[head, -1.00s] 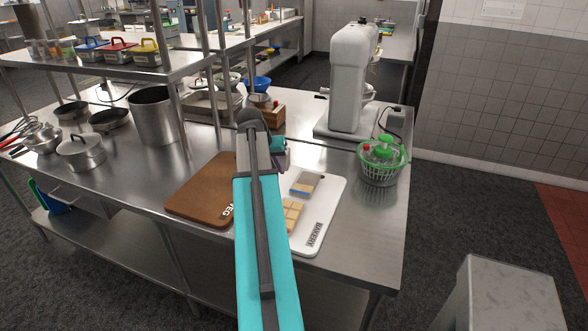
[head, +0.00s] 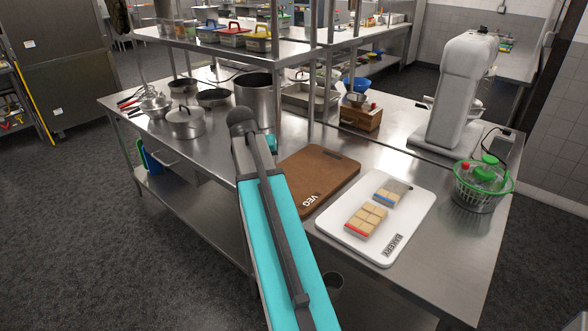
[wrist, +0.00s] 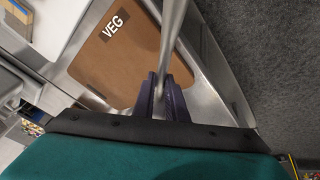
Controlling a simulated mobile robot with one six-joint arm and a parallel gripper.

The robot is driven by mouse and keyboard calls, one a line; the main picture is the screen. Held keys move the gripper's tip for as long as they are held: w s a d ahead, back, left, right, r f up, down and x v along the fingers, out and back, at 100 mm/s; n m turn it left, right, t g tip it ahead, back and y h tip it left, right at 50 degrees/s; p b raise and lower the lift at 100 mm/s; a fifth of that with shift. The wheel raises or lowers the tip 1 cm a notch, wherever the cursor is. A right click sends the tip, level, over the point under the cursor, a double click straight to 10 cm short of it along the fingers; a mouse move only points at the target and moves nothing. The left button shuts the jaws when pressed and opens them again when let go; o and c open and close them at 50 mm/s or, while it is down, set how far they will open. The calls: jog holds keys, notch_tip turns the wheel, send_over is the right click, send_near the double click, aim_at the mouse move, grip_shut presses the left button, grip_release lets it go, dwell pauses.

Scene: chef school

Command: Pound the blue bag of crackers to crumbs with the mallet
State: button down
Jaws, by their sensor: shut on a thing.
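The blue bag of crackers (head: 391,193), a clear bag with a blue strip, lies flat on the white BAKERY board (head: 405,222). A similar bag with a red strip (head: 365,221) lies just nearer on the same board. In the wrist view, my gripper (wrist: 160,95) is shut on a grey metal handle (wrist: 174,35), likely the mallet's; its head is not in sight. My gripper is beside the brown VEG board (wrist: 118,58), left of the bags in the head view, where my arm mostly hides it.
The brown VEG board (head: 318,180) lies left of the white one. A green salad spinner (head: 483,187) and a white stand mixer (head: 456,95) stand at the right. Pots (head: 186,122) stand at the left, below a raised shelf (head: 215,45).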

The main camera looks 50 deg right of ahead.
jog(key=w+a+n+t+b, duration=0.1)
jog(key=w+a+n, duration=0.1)
jog(key=a, duration=1.1)
jog(key=w+a+n+y+b, duration=0.1)
jog(key=w+a+n, duration=0.2)
jog(key=a, duration=1)
jog(key=w+a+n+t+y+b, duration=0.1)
jog(key=w+a+n, duration=0.2)
jog(key=a, duration=1)
jog(key=shift+w+a+t, duration=0.25)
jog(key=shift+w+t, duration=0.05)
jog(key=shift+w, duration=0.4)
jog(key=shift+r, duration=0.1)
